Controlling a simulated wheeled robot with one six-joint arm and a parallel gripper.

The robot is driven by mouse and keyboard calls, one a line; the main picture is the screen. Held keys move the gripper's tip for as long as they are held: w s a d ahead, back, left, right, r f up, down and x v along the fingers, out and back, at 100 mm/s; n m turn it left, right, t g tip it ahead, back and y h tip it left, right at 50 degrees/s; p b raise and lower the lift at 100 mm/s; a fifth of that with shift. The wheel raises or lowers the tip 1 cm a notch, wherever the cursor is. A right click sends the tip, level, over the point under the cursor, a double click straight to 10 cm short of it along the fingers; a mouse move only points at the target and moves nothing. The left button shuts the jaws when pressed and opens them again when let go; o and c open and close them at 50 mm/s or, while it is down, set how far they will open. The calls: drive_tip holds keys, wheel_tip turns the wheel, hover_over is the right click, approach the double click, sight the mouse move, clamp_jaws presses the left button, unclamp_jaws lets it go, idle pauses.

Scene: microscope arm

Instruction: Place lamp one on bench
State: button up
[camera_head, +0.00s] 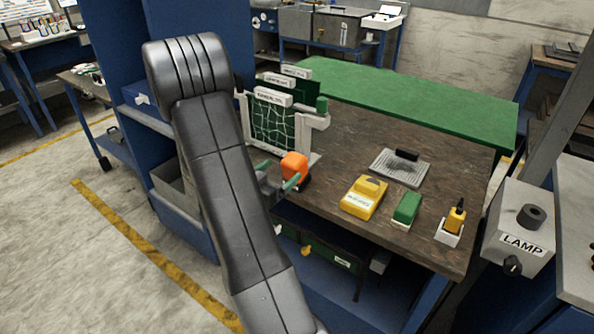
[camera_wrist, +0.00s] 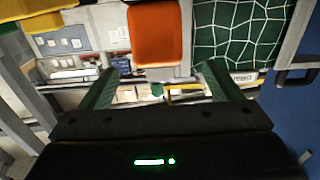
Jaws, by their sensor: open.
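My gripper (camera_head: 279,173) has green fingers and stands open at the near-left edge of the brown-topped bench (camera_head: 345,130). In the wrist view my gripper (camera_wrist: 158,74) is open, with nothing seen clamped between its fingers. An orange block-like object (camera_head: 295,163) is just beyond the fingers. It also shows in the wrist view (camera_wrist: 155,34), at the top middle, roughly in line with the gap. I cannot tell whether it touches them. A grey box labelled LAMP (camera_head: 522,243) with a black knob is at the right. No object can be made out as lamp one.
A rack with green netting (camera_head: 273,127) stands behind the gripper. The bench also holds a grey plate with a black block (camera_head: 400,168), a yellow device (camera_head: 363,198), a green block (camera_head: 407,208) and a yellow-black item in a white holder (camera_head: 455,220). A green-topped table (camera_head: 410,100) is behind.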

sight(296, 156)
drive_tip(key=x, duration=0.2)
drive_tip(key=shift+w+d, duration=0.15)
drive_tip(key=shift+w, duration=0.15)
drive_tip(key=p+x, duration=0.1)
drive_tip(key=x, duration=0.1)
drive_tip(key=p+x, duration=0.1)
drive_tip(key=x, duration=0.1)
drive_tip(key=shift+s+d+r, duration=0.1)
drive_tip(key=shift+d+r, duration=0.15)
drive_tip(key=shift+w+d+f, duration=0.1)
drive_tip(key=shift+w+d, duration=0.15)
drive_tip(key=shift+w, duration=0.25)
drive_tip(key=c, duration=1.3)
